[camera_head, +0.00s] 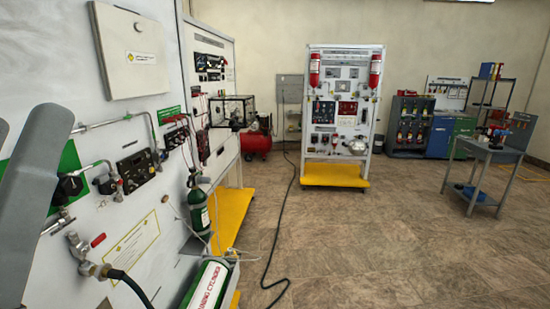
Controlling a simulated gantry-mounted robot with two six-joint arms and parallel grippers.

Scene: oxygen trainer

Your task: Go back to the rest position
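No gripper shows in the head view. A large plain grey slanted shape fills the left edge and looks like a link of my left arm, with no fingertips visible on it. My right arm is not visible. The oxygen trainer panel (160,215) stands close on the left, with pipes, valves and gauges on its white face. A red-handled valve (90,243) with a dark hose sits low on it. A green cylinder (208,285) with a white label lies at the bottom, cut off by the frame.
A small green cylinder (198,210) hangs beside the panel. A second trainer board (343,110) stands at the back on a yellow base (335,175). A grey cart (490,160) is at the right. A black cable (285,210) crosses the otherwise open floor (390,240).

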